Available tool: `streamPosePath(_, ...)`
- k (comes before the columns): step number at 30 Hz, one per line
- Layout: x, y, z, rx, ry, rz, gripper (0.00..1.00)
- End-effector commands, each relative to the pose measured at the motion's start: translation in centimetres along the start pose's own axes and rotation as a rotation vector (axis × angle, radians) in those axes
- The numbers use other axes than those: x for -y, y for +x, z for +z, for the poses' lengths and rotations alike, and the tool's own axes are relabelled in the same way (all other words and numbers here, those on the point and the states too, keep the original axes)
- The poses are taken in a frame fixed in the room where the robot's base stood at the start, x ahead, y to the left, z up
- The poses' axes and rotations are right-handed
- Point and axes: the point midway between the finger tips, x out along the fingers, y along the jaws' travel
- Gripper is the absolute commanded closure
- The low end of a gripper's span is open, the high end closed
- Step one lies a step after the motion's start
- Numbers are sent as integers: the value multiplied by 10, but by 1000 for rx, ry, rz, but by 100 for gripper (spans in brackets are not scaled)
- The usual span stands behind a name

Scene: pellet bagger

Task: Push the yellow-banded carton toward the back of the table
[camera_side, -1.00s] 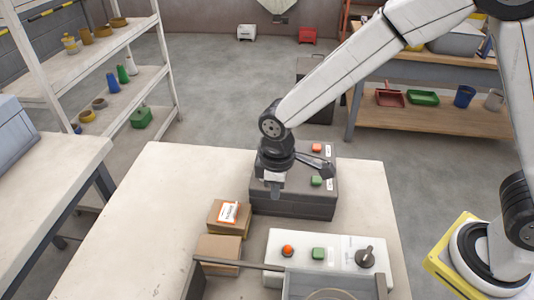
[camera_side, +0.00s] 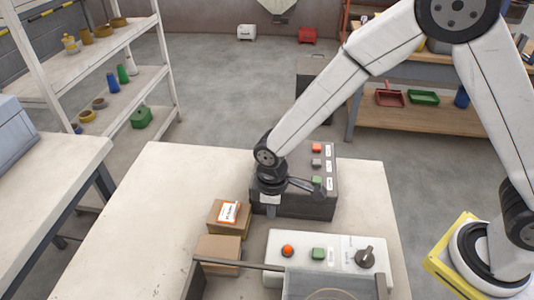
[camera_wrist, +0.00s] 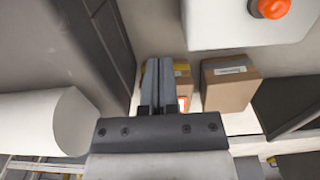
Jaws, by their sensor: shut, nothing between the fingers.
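The yellow-banded carton (camera_side: 222,227) is a small brown box with an orange-edged white label on top. It sits on the pale table (camera_side: 160,205), left of the dark control box. My gripper (camera_side: 271,211) is shut and empty, pointing down just right of the carton, beside the dark box's near side. The side view does not settle whether it touches either. In the wrist view the shut fingers (camera_wrist: 159,64) cover much of the carton (camera_wrist: 183,84); a yellow strip and part of the orange label show around them.
A plain carton (camera_side: 218,250) sits directly in front of the banded one. The dark control box (camera_side: 314,205) stands right of it, and a white control panel (camera_side: 335,244) is nearer. A metal frame (camera_side: 240,264) crosses the front. The table's left and back left are clear.

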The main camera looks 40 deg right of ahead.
Motion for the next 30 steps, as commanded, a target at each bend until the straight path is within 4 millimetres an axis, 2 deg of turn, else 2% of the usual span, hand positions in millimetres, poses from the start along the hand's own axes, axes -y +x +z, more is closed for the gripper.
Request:
streamPosePath(11,0,46,0,1,0,0,100)
streamPosePath(15,0,43,-18,-3,-1,1,100)
streamPosePath(21,0,43,-33,-2,-1,1,100)
streamPosePath(30,0,43,-40,-1,0,0,100)
